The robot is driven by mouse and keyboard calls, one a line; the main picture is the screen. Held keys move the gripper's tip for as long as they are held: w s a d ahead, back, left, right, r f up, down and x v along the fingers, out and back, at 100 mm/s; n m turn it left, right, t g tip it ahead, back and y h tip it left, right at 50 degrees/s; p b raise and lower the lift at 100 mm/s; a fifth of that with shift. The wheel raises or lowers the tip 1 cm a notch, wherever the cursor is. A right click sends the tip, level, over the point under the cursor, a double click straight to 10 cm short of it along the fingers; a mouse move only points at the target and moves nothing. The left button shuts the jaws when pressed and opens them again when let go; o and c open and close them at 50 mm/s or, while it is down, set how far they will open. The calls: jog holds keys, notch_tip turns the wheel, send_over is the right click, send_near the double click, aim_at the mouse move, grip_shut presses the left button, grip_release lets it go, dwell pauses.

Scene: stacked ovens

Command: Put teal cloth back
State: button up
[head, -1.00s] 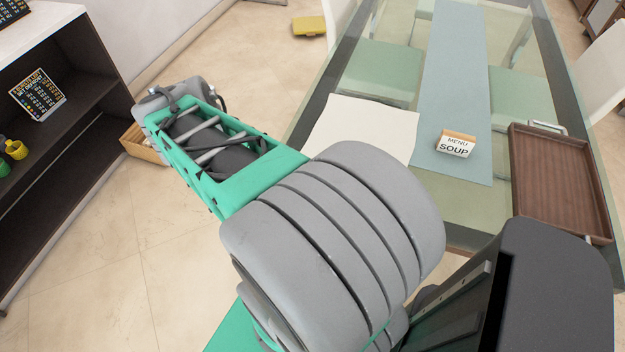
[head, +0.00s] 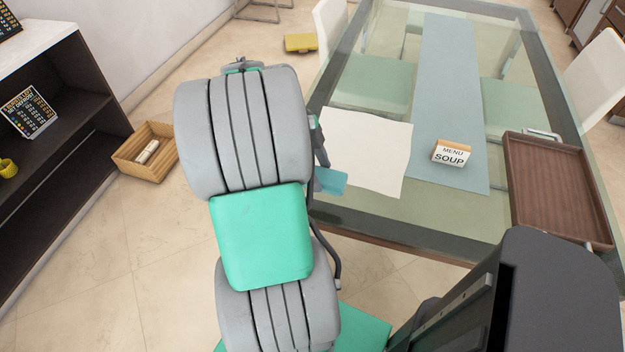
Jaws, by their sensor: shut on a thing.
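My arm fills the middle of the head view and hides most of my gripper (head: 319,158). Only a thin dark edge of the gripper shows to the right of the large grey arm joint. The teal cloth (head: 331,181) shows as a small blue-teal piece just below that edge, over the near left corner of the glass table (head: 440,218). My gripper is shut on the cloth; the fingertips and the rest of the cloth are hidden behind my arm.
A wooden box (head: 147,151) stands on the floor by the dark shelf (head: 60,160).

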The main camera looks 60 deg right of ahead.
jog(key=w+d+f, duration=0.2)
jog(key=f, duration=0.1)
jog(key=w+d+f, duration=0.1)
jog(key=f, duration=0.1)
jog(key=shift+f, duration=0.25)
jog(key=shift+w+f, duration=0.1)
jog(key=shift+f, duration=1.65)
jog(key=o, duration=1.2)
